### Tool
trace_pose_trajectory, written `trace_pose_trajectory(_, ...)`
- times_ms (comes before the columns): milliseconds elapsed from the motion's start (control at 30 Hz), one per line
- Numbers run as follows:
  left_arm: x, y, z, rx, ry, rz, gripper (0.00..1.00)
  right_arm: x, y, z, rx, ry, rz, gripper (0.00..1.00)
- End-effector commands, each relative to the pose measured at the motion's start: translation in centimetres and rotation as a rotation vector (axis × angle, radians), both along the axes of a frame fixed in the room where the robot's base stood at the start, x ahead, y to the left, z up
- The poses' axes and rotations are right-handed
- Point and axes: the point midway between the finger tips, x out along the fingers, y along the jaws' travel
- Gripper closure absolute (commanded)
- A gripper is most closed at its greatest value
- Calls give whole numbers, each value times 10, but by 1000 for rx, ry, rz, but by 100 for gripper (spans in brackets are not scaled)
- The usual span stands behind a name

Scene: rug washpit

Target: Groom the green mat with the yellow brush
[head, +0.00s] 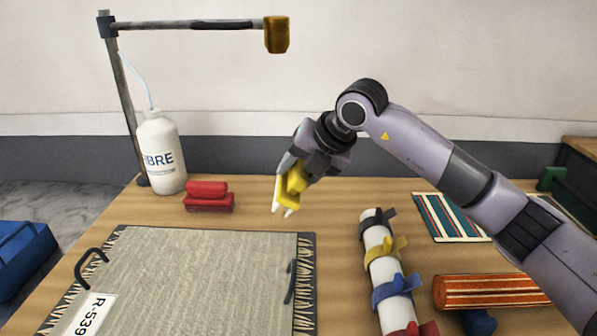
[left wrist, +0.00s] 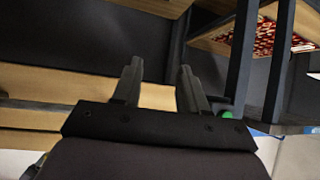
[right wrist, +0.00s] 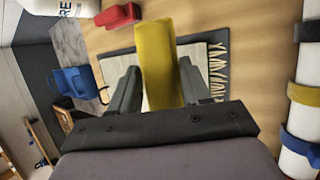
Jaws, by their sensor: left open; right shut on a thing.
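My right gripper (head: 292,172) is shut on the yellow brush (head: 290,190) and holds it above the table, its pale bristles pointing down. In the right wrist view the yellow brush (right wrist: 156,60) stands between the fingers. A grey-beige rug (head: 195,275) with dark fringed ends and a white label lies flat at the front left, below and left of the brush. A teal-green striped mat (head: 446,217) lies at the right, partly hidden by my right arm. My left gripper (left wrist: 158,80) shows only in its own wrist view, open and empty.
A white bottle (head: 161,155) and red blocks (head: 208,196) stand at the back left, under a post with an overhanging arm (head: 190,26). A white roll with coloured straps (head: 383,265) and an orange striped roll (head: 490,291) lie at the right. A blue bin (head: 22,255) stands off the table.

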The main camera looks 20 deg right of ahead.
Motion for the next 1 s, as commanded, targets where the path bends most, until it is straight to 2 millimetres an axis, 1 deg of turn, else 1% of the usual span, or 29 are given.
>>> trace_pose_trajectory(133,0,0,0,0,0,0,57,1,-1,0,13,-5,-24,77)
trace_pose_trajectory(267,0,0,-5,0,1,0,57,1,-1,-7,14,-5,-26,77)
trace_pose_trajectory(600,0,0,-28,1,1,1,57,1,-1,-42,13,-6,-25,77)
trace_pose_trajectory(700,-1,0,-32,1,2,1,57,1,-1,-48,13,-6,-25,77)
trace_pose_trajectory(1000,-1,1,-32,1,2,1,57,2,-1,-49,12,-7,-25,77)
